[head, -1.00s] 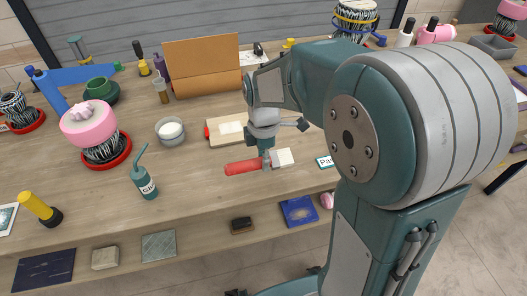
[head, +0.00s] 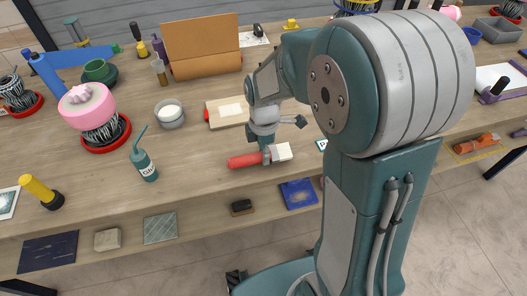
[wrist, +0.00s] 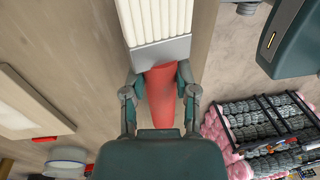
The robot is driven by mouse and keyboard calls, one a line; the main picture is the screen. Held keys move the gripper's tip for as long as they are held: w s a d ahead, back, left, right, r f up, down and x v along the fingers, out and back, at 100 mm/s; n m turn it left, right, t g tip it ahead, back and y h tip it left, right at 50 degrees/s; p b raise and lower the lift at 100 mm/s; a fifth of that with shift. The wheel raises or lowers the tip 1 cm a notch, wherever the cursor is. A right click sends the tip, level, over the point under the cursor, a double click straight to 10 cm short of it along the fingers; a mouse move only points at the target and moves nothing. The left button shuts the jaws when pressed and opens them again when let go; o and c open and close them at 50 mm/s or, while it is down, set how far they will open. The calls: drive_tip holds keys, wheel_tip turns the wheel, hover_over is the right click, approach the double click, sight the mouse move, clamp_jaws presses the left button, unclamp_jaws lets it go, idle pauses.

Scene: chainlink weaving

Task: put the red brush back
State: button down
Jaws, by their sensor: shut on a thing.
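The red brush has a red handle (head: 244,161), a grey ferrule and a block of white bristles (head: 283,151). My gripper (head: 266,154) is shut on the handle close to the ferrule, near the front edge of the wooden table. In the wrist view my gripper's fingers (wrist: 160,88) sit on both sides of the red handle (wrist: 161,108), with the white bristles (wrist: 157,18) pointing away from my palm. The brush appears raised slightly above the tabletop; the exact gap is hard to tell.
A board with a white sheet (head: 231,110) lies behind the brush. A teal glue bottle (head: 144,163) and a bowl of white stuff (head: 169,115) stand to the left. A brown folder (head: 201,46) stands at the back. A lower shelf holds a dark brush (head: 241,207) and blue tile (head: 298,194).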

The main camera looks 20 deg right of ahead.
drive_tip(key=shift+f, duration=0.5)
drive_tip(key=shift+c, duration=1.5)
unclamp_jaws()
wheel_tip(320, 180, up, 12)
drive_tip(key=w, duration=0.1)
drive_tip(key=shift+w+d, duration=0.15)
drive_tip(key=shift+w, duration=0.15)
drive_tip(key=shift+f, duration=0.1)
drive_tip(key=s+d+r+m+t, duration=0.1)
drive_tip(key=s+r+m+t, duration=0.2)
drive_tip(key=s+m, duration=0.5)
drive_tip(key=s+d+r+m+t, duration=0.1)
drive_tip(key=s+r+m+t, duration=0.2)
drive_tip(key=s+m, duration=0.5)
drive_tip(key=shift+d+m+t, duration=0.35)
drive_tip(key=shift+m+t, duration=0.15)
drive_tip(key=shift+m, duration=0.5)
